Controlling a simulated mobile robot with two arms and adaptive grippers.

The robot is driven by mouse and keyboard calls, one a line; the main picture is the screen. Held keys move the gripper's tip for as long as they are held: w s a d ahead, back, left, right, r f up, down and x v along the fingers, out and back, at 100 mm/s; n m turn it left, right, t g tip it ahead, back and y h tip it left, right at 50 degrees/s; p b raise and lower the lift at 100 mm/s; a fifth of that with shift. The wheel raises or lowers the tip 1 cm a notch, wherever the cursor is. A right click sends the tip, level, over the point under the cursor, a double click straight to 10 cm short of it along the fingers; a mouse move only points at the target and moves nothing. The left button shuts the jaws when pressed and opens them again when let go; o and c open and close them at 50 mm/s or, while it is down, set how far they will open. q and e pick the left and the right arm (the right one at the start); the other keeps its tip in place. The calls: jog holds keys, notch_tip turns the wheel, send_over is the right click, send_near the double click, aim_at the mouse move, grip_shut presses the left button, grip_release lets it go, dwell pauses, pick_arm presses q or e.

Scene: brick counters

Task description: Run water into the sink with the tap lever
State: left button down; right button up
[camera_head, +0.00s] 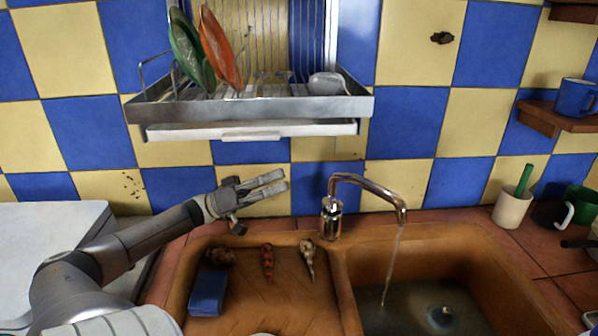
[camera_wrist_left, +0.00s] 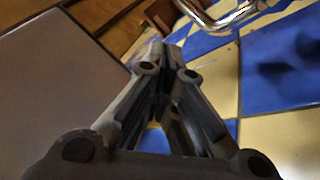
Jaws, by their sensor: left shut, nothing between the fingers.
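The copper-coloured tap (camera_head: 370,184) stands on the back rim of the sink, its spout curving right. A thin stream of water (camera_head: 393,262) runs from the spout into the right basin (camera_head: 460,244), where water lies around the drain. The tap's metal base (camera_head: 331,219) is upright; I cannot clearly make out the lever's position. My left gripper (camera_head: 282,182) is shut and empty, left of the tap and apart from it, pointing right. In the left wrist view its fingers (camera_wrist_left: 166,62) converge, with shiny curved metal (camera_wrist_left: 225,18) beyond them. My right gripper is not in view.
A metal dish rack (camera_head: 250,108) with plates hangs above the gripper. A blue sponge (camera_head: 208,293) and small items lie on the sink's left part. A white cup (camera_head: 512,208) and a green mug (camera_head: 580,205) stand at right. A blue mug (camera_head: 575,97) sits on a shelf.

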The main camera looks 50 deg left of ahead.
aim_at(332, 203)
pick_arm(q)
jog(key=w+d+p, duration=0.1)
jog(key=w+d, duration=0.3)
jog(key=d, duration=0.4)
jog(key=shift+w+r, duration=0.3)
jog(key=shift+w, duration=0.05)
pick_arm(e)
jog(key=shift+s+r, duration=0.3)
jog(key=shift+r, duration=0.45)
pick_arm(q)
jog(key=shift+a, duration=0.1)
jog(key=shift+s+d+f+m+g+h+p, duration=0.15)
jog(key=shift+s+d+f+m+h, duration=0.15)
jog(key=shift+s+f+m, duration=0.3)
jog(key=shift+s+d+f+m+g+h+p, duration=0.2)
jog(key=shift+s+d+f+m, duration=0.15)
jog(key=shift+s+f+m, duration=0.25)
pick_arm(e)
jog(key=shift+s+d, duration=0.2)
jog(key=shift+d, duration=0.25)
pick_arm(q)
jog(key=shift+w, duration=0.15)
